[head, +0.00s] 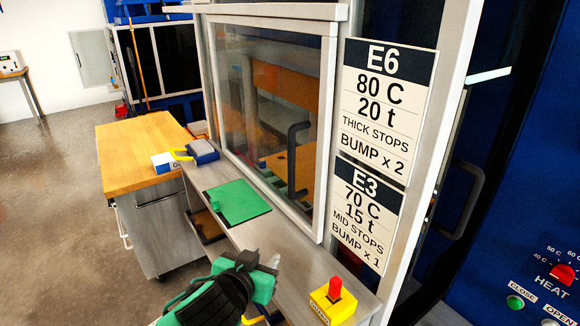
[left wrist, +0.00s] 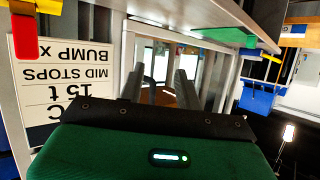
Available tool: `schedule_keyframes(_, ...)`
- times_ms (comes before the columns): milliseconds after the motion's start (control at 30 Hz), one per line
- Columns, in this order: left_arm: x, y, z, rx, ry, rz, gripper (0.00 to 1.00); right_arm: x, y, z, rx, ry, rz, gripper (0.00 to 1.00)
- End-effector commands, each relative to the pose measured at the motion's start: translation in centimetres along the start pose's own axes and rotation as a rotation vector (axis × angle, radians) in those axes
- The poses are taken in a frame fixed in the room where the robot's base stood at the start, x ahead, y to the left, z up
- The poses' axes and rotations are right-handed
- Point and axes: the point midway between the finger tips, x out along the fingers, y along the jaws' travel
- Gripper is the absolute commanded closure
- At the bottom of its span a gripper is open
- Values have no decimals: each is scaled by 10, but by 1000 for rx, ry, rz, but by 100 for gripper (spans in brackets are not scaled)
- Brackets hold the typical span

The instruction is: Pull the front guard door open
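The front guard door (head: 328,130) is a glazed panel in a light grey frame above a grey ledge. It looks shut. A dark upright bar handle (head: 293,160) shows at the right part of its pane. My left gripper (head: 266,268), green and black, is over the front of the ledge, below and in front of the handle and apart from it. In the left wrist view my left gripper (left wrist: 160,88) has its two fingers spread with nothing clearly held between them. The handle is hard to make out in that view. My right gripper is not in view.
A green mat (head: 237,201) and a blue-grey block (head: 203,151) lie farther back. Sign cards (head: 385,110) hang right of the door. A wood-topped cabinet (head: 140,155) stands left.

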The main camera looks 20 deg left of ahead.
Motion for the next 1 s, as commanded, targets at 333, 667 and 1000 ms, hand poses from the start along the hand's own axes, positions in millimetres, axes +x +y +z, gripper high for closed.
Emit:
schedule_keyframes(333,-13,-8,-113,-31,325,22,66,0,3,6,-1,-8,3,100)
schedule_keyframes(667,-15,-10,-137,-47,397,34,66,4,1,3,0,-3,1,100)
schedule_keyframes(1000,24,-10,-159,-47,394,31,66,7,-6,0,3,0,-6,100)
